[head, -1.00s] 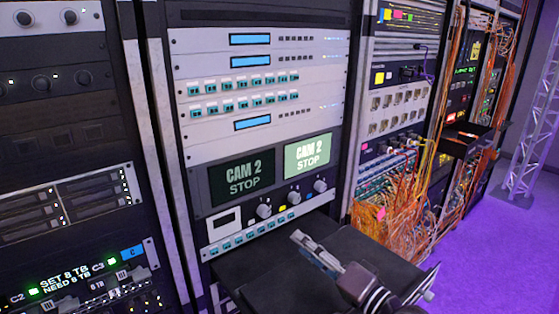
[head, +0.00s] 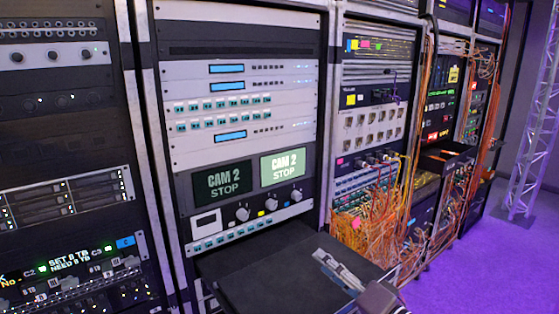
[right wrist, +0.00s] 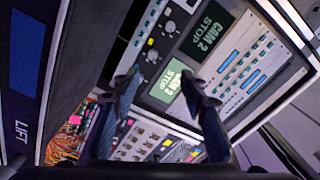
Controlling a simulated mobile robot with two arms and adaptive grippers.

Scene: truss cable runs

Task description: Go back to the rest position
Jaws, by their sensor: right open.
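My right gripper (head: 338,268) is low in the head view, over a flat black surface that juts out from the middle rack (head: 324,120). Its arm comes in from the bottom edge. In the right wrist view the two fingers (right wrist: 160,80) stand apart, with nothing between them; the rack's face shows beyond. I see no contact with the rack. My left gripper is not in the head view.
The middle rack carries two screens (head: 223,186) reading "CAM 2 STOP" and a row of knobs. Orange cables (head: 375,235) hang from the rack to its right. Another rack fills the left. Purple floor (head: 480,265) lies open at right, near a metal truss (head: 530,150).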

